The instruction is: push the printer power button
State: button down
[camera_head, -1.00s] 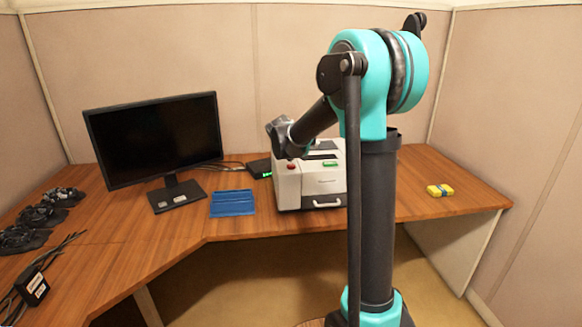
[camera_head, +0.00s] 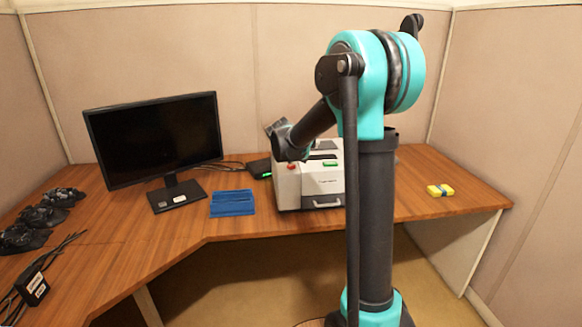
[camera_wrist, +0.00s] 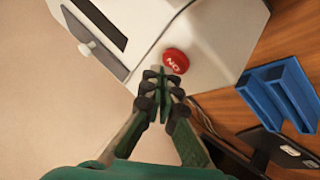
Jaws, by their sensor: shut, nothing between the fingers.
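The white printer (camera_head: 318,186) stands on the desk, partly hidden behind my arm in the head view. Its round red power button (camera_wrist: 176,61) is on the printer's top near a corner, and in the wrist view its lettering looks like "NO". The button also shows small in the head view (camera_head: 291,167). My gripper (camera_wrist: 162,74) is shut and empty, its fingertips close beside the button in the picture. I cannot tell whether they touch it.
A blue tray (camera_head: 232,203) lies left of the printer, with a monitor (camera_head: 155,138) beyond it. A yellow pack (camera_head: 440,190) lies on the right. Dark parts (camera_head: 42,207) lie at the far left.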

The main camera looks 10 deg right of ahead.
aim_at(291, 167)
jog(key=shift+f, duration=0.5)
dwell(0.6)
jog(key=shift+r, duration=0.95)
jog(key=shift+r, duration=3)
